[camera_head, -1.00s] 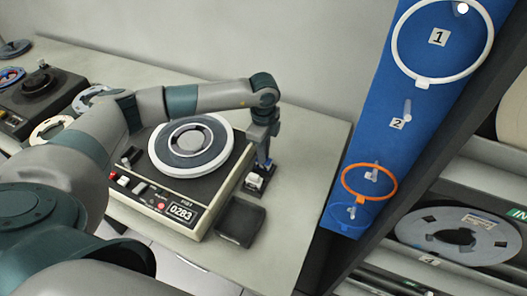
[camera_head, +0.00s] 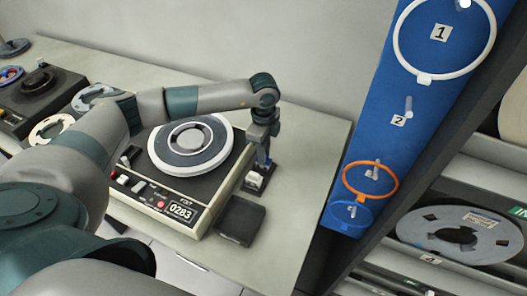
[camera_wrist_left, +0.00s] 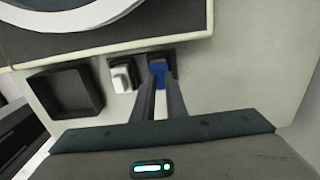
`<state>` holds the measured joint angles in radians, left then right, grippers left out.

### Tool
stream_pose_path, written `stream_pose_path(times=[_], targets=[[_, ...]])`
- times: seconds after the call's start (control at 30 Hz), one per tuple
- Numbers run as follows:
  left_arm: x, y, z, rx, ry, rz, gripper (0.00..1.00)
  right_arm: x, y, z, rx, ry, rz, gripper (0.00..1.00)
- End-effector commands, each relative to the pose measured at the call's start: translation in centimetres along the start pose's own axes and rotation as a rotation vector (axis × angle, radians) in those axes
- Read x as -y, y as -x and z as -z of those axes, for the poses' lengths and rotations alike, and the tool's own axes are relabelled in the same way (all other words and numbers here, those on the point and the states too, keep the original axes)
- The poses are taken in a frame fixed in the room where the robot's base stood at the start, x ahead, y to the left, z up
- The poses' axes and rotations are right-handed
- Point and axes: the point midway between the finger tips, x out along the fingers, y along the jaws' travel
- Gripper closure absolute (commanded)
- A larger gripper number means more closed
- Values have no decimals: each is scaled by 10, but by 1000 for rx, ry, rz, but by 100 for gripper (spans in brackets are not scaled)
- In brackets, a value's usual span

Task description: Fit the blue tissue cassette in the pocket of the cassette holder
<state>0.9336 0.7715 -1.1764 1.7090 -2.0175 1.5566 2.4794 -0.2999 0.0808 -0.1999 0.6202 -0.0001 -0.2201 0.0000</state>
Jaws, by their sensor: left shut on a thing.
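My left gripper (camera_head: 262,152) points down and is shut on the blue tissue cassette (camera_wrist_left: 158,68), whose blue body shows between the fingertips (camera_wrist_left: 160,84) in the left wrist view. The black cassette holder (camera_head: 252,188) stands on the counter just right of the tape machine. A white cassette (camera_wrist_left: 121,77) sits in its left part in the wrist view. The blue cassette is at the holder's right part, beside the white one. Whether it is inside the pocket or just above it, I cannot tell. My right gripper is not in view.
A tape machine (camera_head: 165,205) with a reel stands left of the holder. An empty black tray (camera_head: 241,222) lies in front of it, also in the wrist view (camera_wrist_left: 67,92). A blue panel (camera_head: 385,130) with rings stands right. Counter right of the holder is clear.

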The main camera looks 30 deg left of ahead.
Motion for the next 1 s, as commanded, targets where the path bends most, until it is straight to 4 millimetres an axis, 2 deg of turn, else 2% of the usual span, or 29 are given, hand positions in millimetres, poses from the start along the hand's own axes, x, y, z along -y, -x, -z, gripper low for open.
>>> stream_pose_path(times=[0.4, 0.43, 0.5, 0.7, 0.77, 1.0], targets=[[0, -9, 0, 0, 0, 1, 100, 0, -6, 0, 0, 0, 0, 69], [0, -8, 0, 0, 0, 1, 81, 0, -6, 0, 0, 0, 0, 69], [0, -8, 0, 0, 0, 1, 66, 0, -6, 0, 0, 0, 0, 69], [0, -8, 0, 0, 0, 1, 66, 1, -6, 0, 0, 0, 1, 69], [0, -8, 0, 0, 0, 0, 73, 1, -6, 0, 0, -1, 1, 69], [0, -8, 0, 0, 0, 0, 73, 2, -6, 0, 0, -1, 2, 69]])
